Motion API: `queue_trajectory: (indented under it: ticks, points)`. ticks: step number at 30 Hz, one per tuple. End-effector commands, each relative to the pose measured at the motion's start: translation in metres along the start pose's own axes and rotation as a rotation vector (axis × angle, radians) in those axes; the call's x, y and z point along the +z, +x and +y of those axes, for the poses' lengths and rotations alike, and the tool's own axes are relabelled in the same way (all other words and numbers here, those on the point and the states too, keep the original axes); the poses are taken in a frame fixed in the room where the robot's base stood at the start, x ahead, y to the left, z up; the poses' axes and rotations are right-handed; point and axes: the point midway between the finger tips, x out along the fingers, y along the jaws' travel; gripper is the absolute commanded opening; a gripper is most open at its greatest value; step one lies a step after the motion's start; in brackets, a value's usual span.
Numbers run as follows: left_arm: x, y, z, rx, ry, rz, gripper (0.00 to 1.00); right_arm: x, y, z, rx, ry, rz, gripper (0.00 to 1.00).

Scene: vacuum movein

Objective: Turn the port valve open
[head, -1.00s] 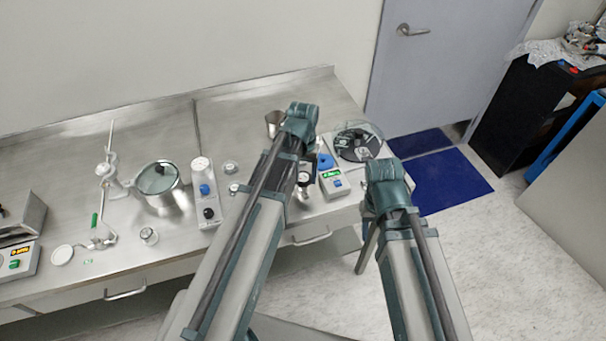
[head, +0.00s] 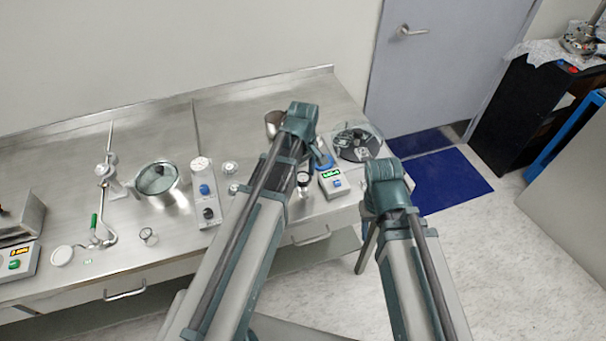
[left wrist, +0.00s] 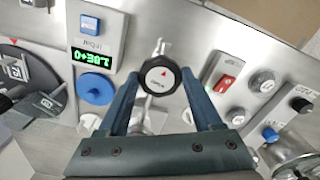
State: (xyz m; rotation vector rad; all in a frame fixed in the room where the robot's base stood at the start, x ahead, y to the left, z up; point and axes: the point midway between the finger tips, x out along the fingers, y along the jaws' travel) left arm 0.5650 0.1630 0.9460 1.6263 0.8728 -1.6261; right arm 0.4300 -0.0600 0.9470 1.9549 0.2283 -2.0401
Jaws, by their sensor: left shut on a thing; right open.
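The port valve appears as a round black knob (left wrist: 160,77) with a red triangle mark, in the middle of the left wrist view. A metal stem sticks out behind it. My left gripper (left wrist: 162,90) has one finger on each side of the knob and is shut on it. In the head view a small black round part (head: 304,178), apparently this knob, shows beside my left arm at the bench's right part. My right arm is raised to the right of the bench; its fingers do not show.
A unit with a green display (left wrist: 91,54) and a blue knob (left wrist: 95,88) stand close to the valve. A red switch (left wrist: 228,82) is on the other side. A round dark rotor (head: 357,143) is at the bench's right end.

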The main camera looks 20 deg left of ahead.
Motion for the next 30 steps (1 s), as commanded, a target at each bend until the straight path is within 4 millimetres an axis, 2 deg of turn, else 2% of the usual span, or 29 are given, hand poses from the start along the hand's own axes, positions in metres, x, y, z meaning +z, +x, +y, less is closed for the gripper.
queue_trajectory:
  ticks: [30]
  points:
    - [-0.0003, 0.0001, 0.0011, 0.0, -0.963, -0.001, 0.11, 0.0, 0.0001, 0.0, 0.0, 0.0, 0.0, 0.48]
